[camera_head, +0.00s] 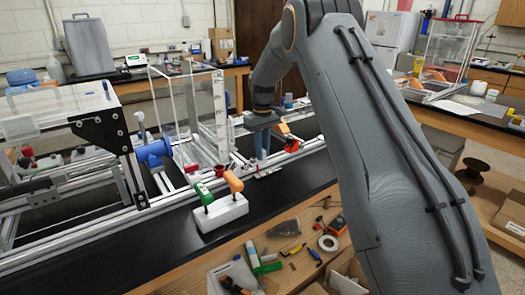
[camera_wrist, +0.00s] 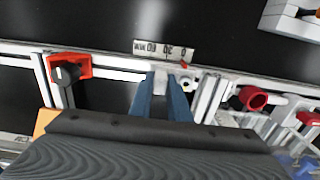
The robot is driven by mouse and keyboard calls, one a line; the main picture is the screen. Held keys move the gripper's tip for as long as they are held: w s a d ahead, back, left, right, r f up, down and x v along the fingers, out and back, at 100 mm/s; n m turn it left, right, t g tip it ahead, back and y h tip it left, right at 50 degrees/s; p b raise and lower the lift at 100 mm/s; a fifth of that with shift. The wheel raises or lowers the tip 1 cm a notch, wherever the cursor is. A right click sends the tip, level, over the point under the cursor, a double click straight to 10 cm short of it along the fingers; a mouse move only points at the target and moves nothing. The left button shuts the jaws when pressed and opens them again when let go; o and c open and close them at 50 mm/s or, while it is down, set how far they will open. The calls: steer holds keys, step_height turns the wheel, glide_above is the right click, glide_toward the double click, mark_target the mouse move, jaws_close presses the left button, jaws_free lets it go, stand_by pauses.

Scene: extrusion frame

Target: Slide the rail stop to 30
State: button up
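The rail stop (camera_wrist: 187,84) is a light grey block with a screw and a small red pointer, on the aluminium rail. The printed scale (camera_wrist: 165,50) lies just beyond it, seen upside down; the pointer is close to its 0 end. My gripper (camera_wrist: 160,88) has blue fingers on either side of a light grey upright part of the stop, which fills the narrow gap. The right finger covers some of the block. In the head view my gripper (camera_head: 262,157) points down at the rail, above the white scale (camera_head: 267,173); the stop is too small there to make out.
A red-orange clamp with a black knob (camera_wrist: 68,72) sits on the rail left of the fingers in the wrist view. A red ring-shaped knob (camera_wrist: 252,98) is to the right. A white block with green and orange handles (camera_head: 220,213) stands on the black bench in front.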

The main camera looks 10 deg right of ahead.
jaws_close()
steer(key=shift+w+d+b, duration=0.3)
steer(key=shift+d+b, duration=0.1)
steer(key=shift+d, duration=0.3)
steer(key=shift+w+d+b, duration=0.3)
steer(key=shift+d+b, duration=0.05)
steer(key=shift+d, duration=0.35)
steer(key=shift+o, duration=1.4)
jaws_free()
step_height(320, 180, up, 8)
steer(key=b, duration=0.2)
